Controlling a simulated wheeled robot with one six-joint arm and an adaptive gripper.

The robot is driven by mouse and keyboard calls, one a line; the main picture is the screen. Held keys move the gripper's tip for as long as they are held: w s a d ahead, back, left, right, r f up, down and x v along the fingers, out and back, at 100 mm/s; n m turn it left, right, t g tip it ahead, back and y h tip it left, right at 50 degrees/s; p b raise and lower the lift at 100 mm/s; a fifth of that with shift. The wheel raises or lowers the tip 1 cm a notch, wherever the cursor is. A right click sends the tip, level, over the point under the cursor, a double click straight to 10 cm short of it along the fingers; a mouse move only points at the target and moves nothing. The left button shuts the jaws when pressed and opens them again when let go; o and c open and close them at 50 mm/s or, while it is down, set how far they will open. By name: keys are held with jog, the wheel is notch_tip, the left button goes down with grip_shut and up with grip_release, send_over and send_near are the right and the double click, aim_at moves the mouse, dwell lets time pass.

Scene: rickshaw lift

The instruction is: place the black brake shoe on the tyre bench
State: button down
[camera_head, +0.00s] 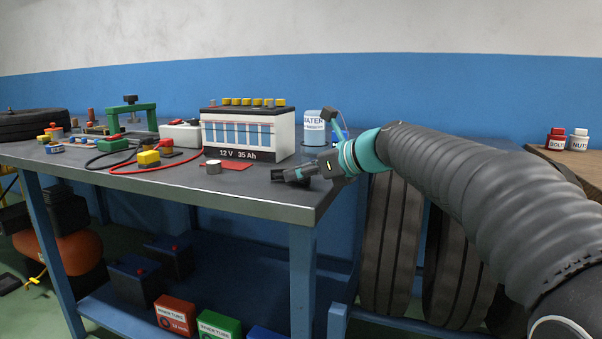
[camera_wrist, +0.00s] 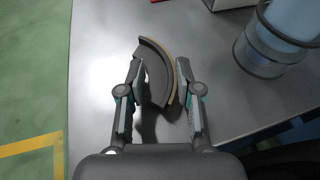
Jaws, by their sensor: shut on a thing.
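My gripper (camera_head: 298,175) is over the right front corner of a grey metal bench (camera_head: 262,197). In the wrist view my gripper (camera_wrist: 160,80) is shut on the black brake shoe (camera_wrist: 153,72), a curved dark piece with a tan lining along its right edge. The shoe is between the two fingers, over the grey bench top (camera_wrist: 100,60); I cannot tell whether it touches the top. In the head view the shoe is hard to tell from the dark fingers. A black tyre (camera_head: 32,124) lies flat at the far left end of the benches.
Upright tyres (camera_head: 390,245) stand below right. A wooden bench (camera_head: 575,160) with red and white jars is at the right.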

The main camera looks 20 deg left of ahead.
jog(key=c, duration=0.8)
grip_release()
jog(key=shift+f, duration=0.1)
jog(key=shift+d+r, duration=0.15)
jog(key=shift+r, duration=0.1)
jog(key=p+v, duration=0.1)
jog(key=v, duration=1.1)
jog(key=s+d+f+n+h, duration=0.4)
jog(key=s+d+f+n, duration=0.3)
jog(key=s+d+f, duration=0.1)
jog(key=s+d+f+n+h, duration=0.4)
jog(key=s+d+f+n, duration=0.3)
jog(key=s+f, duration=0.3)
jog(key=s+d+f+n+t+h, duration=0.1)
jog(key=s+d+f+n+h, duration=0.3)
jog(key=s+d+f+n, duration=0.3)
jog(key=shift+s+d+f+n+h, duration=0.2)
jog(key=shift+s+d+f, duration=0.35)
jog(key=shift+d, duration=0.2)
jog(key=shift+s+d+f+n+h, duration=0.2)
jog(key=shift+s+d+f, duration=0.4)
jog(key=shift+d, duration=0.15)
jog(key=shift+r+p, duration=1.05)
jog(key=shift+p, duration=0.05)
